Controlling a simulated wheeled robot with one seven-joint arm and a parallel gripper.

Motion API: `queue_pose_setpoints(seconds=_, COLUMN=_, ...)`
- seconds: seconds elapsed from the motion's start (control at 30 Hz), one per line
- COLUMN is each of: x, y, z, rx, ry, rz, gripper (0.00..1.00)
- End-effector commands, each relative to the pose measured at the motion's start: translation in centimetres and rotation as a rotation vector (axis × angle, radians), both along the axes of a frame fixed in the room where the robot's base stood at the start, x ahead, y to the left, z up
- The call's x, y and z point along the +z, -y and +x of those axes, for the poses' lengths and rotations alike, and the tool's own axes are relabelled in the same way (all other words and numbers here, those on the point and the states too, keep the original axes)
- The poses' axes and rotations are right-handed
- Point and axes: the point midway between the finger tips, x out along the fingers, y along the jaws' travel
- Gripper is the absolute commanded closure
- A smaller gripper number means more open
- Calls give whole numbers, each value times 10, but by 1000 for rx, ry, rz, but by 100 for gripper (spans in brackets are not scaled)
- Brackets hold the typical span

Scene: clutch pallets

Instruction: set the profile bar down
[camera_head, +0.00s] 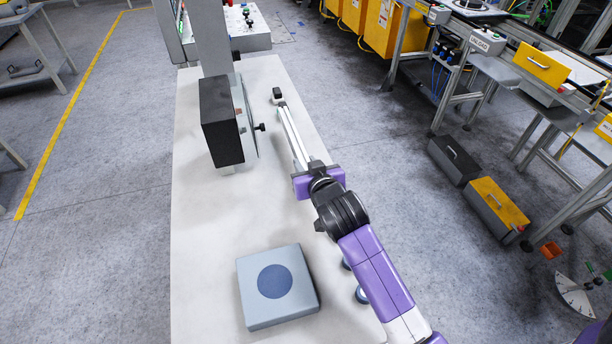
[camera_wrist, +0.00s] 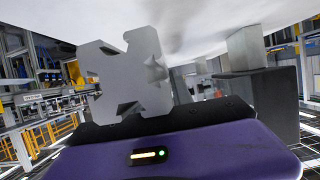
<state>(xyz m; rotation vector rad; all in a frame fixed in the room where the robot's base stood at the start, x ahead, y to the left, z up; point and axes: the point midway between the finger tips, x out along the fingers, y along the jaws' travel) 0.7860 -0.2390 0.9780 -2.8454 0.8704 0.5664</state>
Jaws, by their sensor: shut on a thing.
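The profile bar (camera_head: 292,130) is a long, light silver bar with a dark end piece (camera_head: 278,96) at its far end. It lies lengthwise over the white table, right of the black box. In the wrist view the slotted end face of the profile bar (camera_wrist: 128,78) rises just beyond the dark jaws. My gripper (camera_head: 309,170) is shut on the near end of the bar; its dark jaw edge also shows in the wrist view (camera_wrist: 155,123). I cannot tell whether the bar touches the table top (camera_head: 200,230). The finger contact is partly hidden.
A black box (camera_head: 221,122) with a thin panel and knob stands close left of the bar. A grey-blue block (camera_head: 256,305) with a blue disc sits at the front. Small round blue parts (camera_head: 361,295) lie partly under my arm. The table's left front is clear.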

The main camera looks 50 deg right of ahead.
Motion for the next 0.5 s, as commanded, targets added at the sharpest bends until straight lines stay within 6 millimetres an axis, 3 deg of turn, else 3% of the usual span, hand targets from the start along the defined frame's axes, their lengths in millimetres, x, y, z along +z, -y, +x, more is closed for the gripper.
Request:
queue_pose_setpoints(seconds=0.37, x=-41, y=0, z=0, rx=0, ry=1, rz=-1, gripper=100)
queue_pose_setpoints(seconds=0.5, x=-46, y=0, z=0, rx=0, ry=3, rz=-2, gripper=100)
